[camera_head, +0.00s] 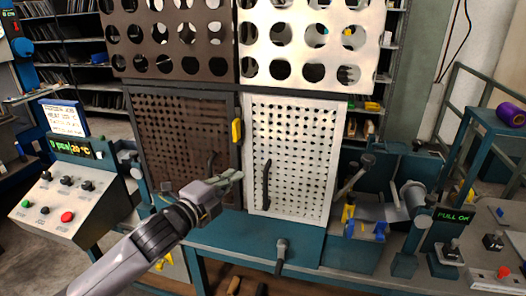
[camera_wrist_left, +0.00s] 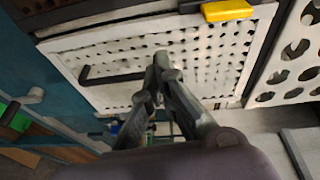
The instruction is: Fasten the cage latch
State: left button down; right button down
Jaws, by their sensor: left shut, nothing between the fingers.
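The cage front has a dark perforated door (camera_head: 180,140) on the left and a white perforated door (camera_head: 315,135) on the right. Both look shut or nearly so. A yellow latch piece (camera_head: 237,131) sits at the seam between them, and it also shows at the top of the left wrist view (camera_wrist_left: 227,10). Whether the latch is engaged I cannot tell. My left gripper (camera_head: 236,177) is shut and empty, below the latch and in front of the doors' lower part. In the left wrist view its fingertips (camera_wrist_left: 163,62) point at the white door. My right gripper is not in view.
Black handles stand on the white door (camera_head: 266,185) and the dark door (camera_head: 211,165). Panels with large holes (camera_head: 312,45) hang above. A teal bench (camera_head: 250,240) carries a lever (camera_head: 281,255). A control box (camera_head: 70,200) stands left; a roller machine (camera_head: 400,205) stands right.

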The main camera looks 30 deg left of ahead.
aim_at(269, 146)
pick_arm(q)
jog(key=r, duration=0.1)
jog(key=d+r+m, duration=0.1)
jog(key=d+r, duration=0.1)
jog(key=shift+s+d+h, duration=0.1)
jog(key=shift+s+h, duration=0.15)
jog(key=shift+h, duration=0.05)
jog(key=shift+w, duration=0.1)
jog(key=w+p, duration=0.1)
jog(key=w, duration=0.2)
jog(key=w+p, duration=0.1)
jog(key=w, duration=0.2)
jog(key=w+p, duration=0.2)
jog(key=w, duration=0.2)
jog(key=shift+d+r, duration=0.1)
jog(key=shift+d, duration=0.3)
jog(key=a, duration=0.1)
jog(key=s+a+p, duration=0.1)
jog(key=a, duration=0.1)
jog(key=shift+s+a, duration=0.2)
jog(key=shift+a, duration=0.2)
jog(key=shift+f, duration=0.2)
jog(key=shift+w+d, duration=0.1)
jog(key=shift+w, duration=0.05)
